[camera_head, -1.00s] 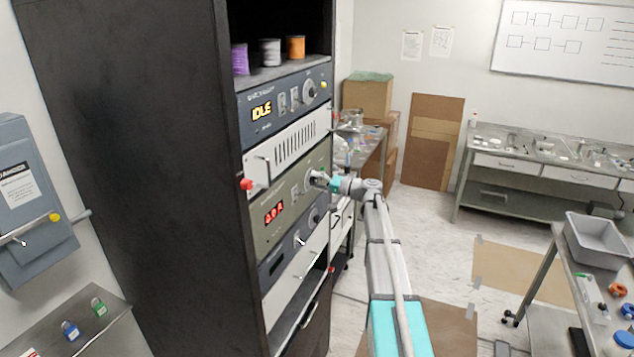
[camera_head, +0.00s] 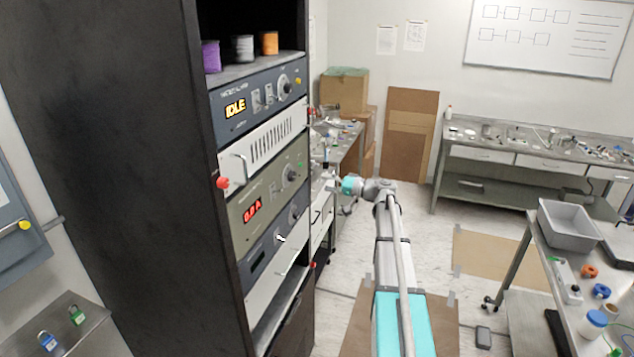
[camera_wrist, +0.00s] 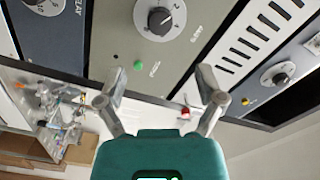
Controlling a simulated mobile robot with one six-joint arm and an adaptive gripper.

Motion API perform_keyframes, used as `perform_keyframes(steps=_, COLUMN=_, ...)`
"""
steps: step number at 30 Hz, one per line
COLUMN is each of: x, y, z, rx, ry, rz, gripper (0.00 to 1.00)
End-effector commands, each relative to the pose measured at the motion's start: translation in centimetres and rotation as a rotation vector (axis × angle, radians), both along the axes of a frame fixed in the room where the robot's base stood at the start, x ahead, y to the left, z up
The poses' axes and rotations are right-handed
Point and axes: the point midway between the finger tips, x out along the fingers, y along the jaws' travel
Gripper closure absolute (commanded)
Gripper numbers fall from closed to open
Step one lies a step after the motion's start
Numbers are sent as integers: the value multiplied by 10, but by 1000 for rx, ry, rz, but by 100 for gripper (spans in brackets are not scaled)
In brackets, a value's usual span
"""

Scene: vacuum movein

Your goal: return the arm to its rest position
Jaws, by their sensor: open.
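My gripper (camera_head: 335,184) is open and empty at the end of my arm, which reaches forward just right of the black equipment rack (camera_head: 110,150). In the wrist view my gripper (camera_wrist: 161,70) shows two spread fingers with nothing between them. The olive panel (camera_head: 270,197) has a red display (camera_head: 253,210) reading 0.0 A and a dark knob (camera_head: 290,174). That knob also shows in the wrist view (camera_wrist: 160,20), beyond the fingertips, with a gap between.
A steel workbench (camera_head: 345,150) with clutter stands close beyond my gripper. A table with a grey bin (camera_head: 570,228) is at the right. Open floor lies right of my arm.

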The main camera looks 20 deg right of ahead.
Motion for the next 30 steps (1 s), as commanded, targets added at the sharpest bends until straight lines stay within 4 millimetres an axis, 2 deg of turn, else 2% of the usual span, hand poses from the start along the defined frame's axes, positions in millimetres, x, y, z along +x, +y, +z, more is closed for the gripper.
perform_keyframes(steps=5, x=-5, y=-5, z=0, rx=0, ry=0, rz=0, gripper=13)
perform_keyframes(steps=21, x=-5, y=-5, z=0, rx=0, ry=0, rz=0, gripper=13)
perform_keyframes(steps=26, x=-8, y=9, z=-11, rx=-20, ry=23, rz=17, gripper=13)
perform_keyframes(steps=30, x=-16, y=40, z=-36, rx=-72, ry=82, rz=56, gripper=13)
